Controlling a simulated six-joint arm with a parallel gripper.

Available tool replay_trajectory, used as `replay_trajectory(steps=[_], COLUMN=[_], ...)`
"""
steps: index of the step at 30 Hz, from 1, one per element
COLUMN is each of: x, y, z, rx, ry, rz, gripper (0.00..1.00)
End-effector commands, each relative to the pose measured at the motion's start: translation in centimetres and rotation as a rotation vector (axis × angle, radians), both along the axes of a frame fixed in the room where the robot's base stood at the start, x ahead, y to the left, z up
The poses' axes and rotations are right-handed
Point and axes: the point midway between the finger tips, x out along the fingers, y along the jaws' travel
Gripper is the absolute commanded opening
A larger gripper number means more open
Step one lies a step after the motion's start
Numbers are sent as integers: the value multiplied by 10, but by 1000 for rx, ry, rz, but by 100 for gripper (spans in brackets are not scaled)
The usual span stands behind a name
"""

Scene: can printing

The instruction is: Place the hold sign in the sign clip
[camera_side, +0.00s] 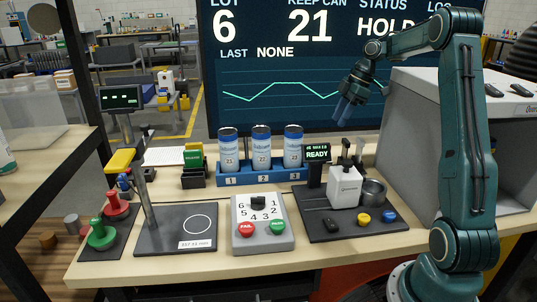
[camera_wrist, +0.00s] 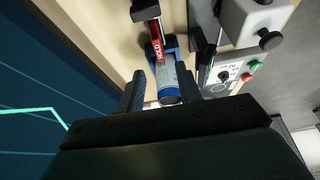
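My gripper (camera_side: 347,108) hangs above the back of the bench, right of the cans, pointing down. In the wrist view its fingers (camera_wrist: 160,85) are spread apart, with no object clearly held. A red strip with white lettering that seems to read HOLD (camera_wrist: 157,48) shows beyond the fingertips; I take it as the hold sign. I cannot make out this sign in the side view. A black holder (camera_side: 194,181) with a green sign (camera_side: 193,158) stands left of the cans. I cannot tell whether this is the sign clip.
Three cans (camera_side: 262,147) stand in a blue rack (camera_side: 262,180). One can (camera_wrist: 169,82) shows between the fingers. A white machine (camera_side: 345,187) with a READY display (camera_side: 317,153) stands at right.

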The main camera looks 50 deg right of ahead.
Motion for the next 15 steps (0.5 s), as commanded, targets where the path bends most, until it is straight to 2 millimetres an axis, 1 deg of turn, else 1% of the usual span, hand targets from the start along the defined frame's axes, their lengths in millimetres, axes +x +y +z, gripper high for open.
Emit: replay_trajectory(steps=[5, 7, 11, 15], x=[7, 9, 10, 4], y=[28, 46, 88, 133], z=[16, 25, 43, 59], rx=[-10, -16, -28, -38], ry=[8, 12, 23, 28], rz=[-36, -62, -123, -198], gripper=[35, 35, 35, 35])
